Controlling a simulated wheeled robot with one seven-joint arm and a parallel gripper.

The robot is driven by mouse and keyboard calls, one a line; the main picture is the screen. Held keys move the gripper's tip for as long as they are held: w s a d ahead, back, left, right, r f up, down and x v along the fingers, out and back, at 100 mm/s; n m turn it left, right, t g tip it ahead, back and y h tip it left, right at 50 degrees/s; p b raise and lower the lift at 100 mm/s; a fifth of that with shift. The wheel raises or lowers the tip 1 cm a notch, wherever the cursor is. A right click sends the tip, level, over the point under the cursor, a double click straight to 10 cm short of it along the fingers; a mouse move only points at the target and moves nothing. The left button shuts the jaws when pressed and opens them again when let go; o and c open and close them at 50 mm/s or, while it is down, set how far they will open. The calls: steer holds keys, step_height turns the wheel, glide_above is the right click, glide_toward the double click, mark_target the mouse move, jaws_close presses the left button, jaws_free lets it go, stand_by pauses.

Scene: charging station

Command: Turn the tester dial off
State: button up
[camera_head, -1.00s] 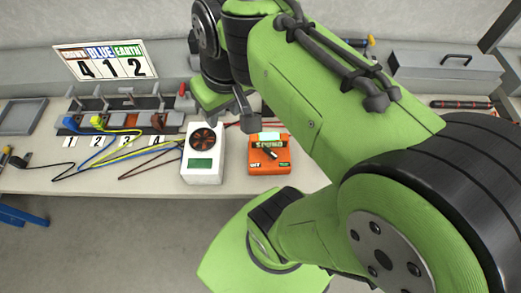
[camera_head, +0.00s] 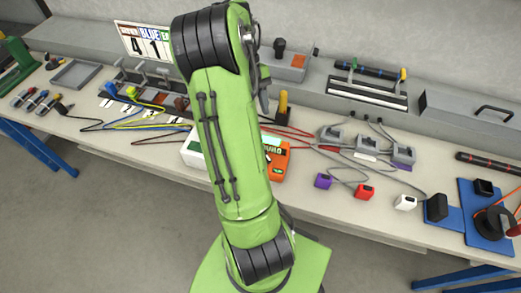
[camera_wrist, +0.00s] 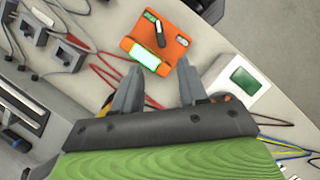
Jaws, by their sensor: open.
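The orange tester (camera_wrist: 176,48) lies on the bench ahead of my fingers in the wrist view, with a lit pale-green screen. Its dark dial (camera_wrist: 160,28) has a white-tipped pointer bar; I cannot read its setting. The tester also shows in the head view (camera_head: 278,163), partly hidden behind my arm, and its dial is hidden there. My gripper (camera_wrist: 158,76) is open and empty. Its two grey fingers point toward the screen side of the tester, apart from the dial.
A white meter (camera_wrist: 238,85) with a green display stands beside the tester. Red cables (camera_wrist: 108,70) run near my fingers. Grey charger blocks (camera_head: 367,146) with cables and purple, red and white plugs lie to the right. Bare bench front shows around the plugs.

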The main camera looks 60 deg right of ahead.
steer(key=b+x, duration=0.3)
steer(key=x, duration=1)
steer(key=shift+f, duration=0.25)
steer(key=shift+c, duration=0.4)
jaws_close()
